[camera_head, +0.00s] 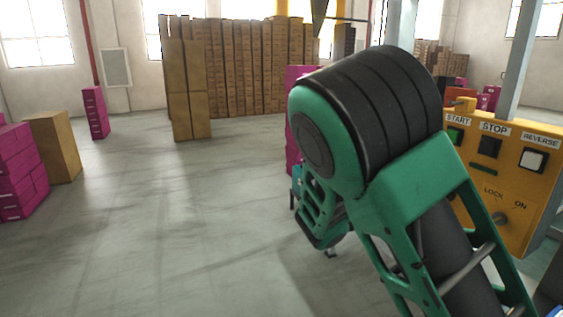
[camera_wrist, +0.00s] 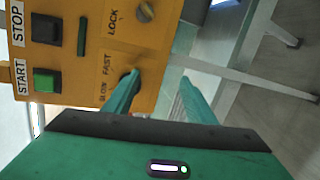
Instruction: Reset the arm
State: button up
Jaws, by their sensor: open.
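My green arm (camera_head: 400,180), with a black ribbed joint, is folded across the right half of the head view. My gripper (camera_wrist: 155,85) shows in the wrist view with two green fingers spread apart and nothing between them. Its left finger overlaps the black speed knob marked SLOW and FAST on the yellow control panel (camera_wrist: 65,75); I cannot tell whether they touch. The panel also stands right of my arm in the head view (camera_head: 515,180). The green START button (camera_wrist: 46,81) and black STOP button (camera_wrist: 46,29) show on it.
Stacked brown cartons (camera_head: 245,65) stand along the back. Magenta boxes (camera_head: 20,175) and a brown carton (camera_head: 55,145) stand at the left. Grey floor (camera_head: 170,220) is clear in the left middle. Pale metal frame bars (camera_wrist: 245,80) lie beyond my fingers.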

jog(key=s+d+f+m+g+y, duration=0.2)
jog(key=s+d+f+m+y, duration=0.15)
jog(key=s, duration=0.35)
jog(key=s+d+f+m+g+y, duration=0.25)
jog(key=s+d+f+y, duration=0.2)
jog(key=s, duration=0.25)
jog(key=s+a+r+m+y, duration=0.1)
jog(key=s+a+m+y, duration=0.1)
jog(key=s, duration=0.6)
jog(key=s+a+r+m+t+y, duration=0.1)
jog(key=s+a+r+m+y, duration=0.1)
jog(key=s+a+y, duration=0.2)
jog(key=s+a, duration=0.2)
jog(key=s, duration=0.2)
jog(key=shift+a+r+y, duration=0.25)
jog(key=shift+r+y, duration=0.05)
jog(key=shift+y, duration=0.1)
jog(key=shift+s, duration=0.1)
jog(key=shift+c, duration=0.6)
